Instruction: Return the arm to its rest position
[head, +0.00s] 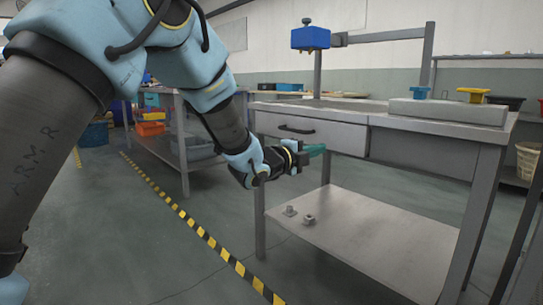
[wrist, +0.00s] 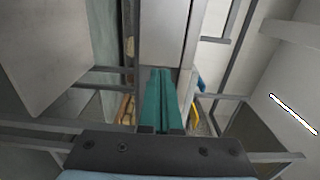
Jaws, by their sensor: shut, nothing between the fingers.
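My gripper (head: 317,150) is at the end of my arm, in front of the workbench's drawer side and a little below the bench top in the head view. Its teal fingers are together with nothing between them. In the wrist view the shut fingers (wrist: 161,98) fill the middle and point away from the camera. My arm reaches in from the upper left and bends down, then right toward the bench.
The workbench (head: 340,115) has a drawer (head: 312,133) and a lower shelf (head: 365,235) with two small metal pieces. A grey slab (head: 448,111) and a blue box on a post (head: 310,38) stand above. Yellow-black tape (head: 205,237) crosses open floor.

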